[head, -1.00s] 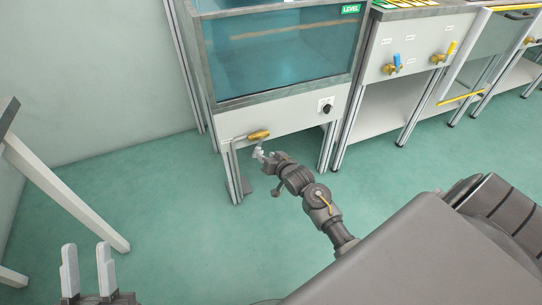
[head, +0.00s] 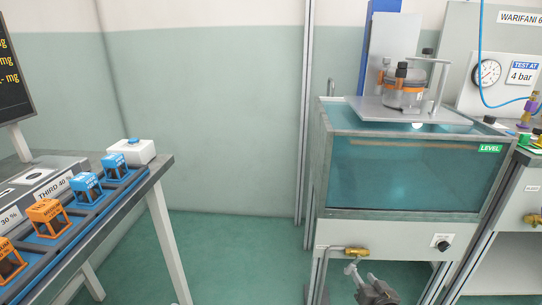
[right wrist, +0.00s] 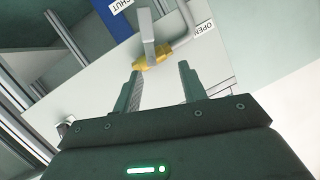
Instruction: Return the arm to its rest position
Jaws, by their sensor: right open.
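My right gripper (head: 354,271) shows at the bottom of the head view, just below a brass valve (head: 350,252) on the front panel of the water tank (head: 395,180). In the right wrist view my right gripper (right wrist: 160,82) is open, with nothing between its fingers. The brass valve (right wrist: 152,55) and its grey lever (right wrist: 148,30) lie just beyond the fingertips, near the "OPEN" and "SHUT" labels. Whether a finger touches the valve, I cannot tell. My left gripper is out of view.
A bench (head: 160,168) on the left holds blue and orange boxes and a white box (head: 131,151). A clear vessel (head: 403,88) stands on a plate above the tank. A gauge panel (head: 515,40) is at the right. Green floor (head: 235,240) between bench and tank is clear.

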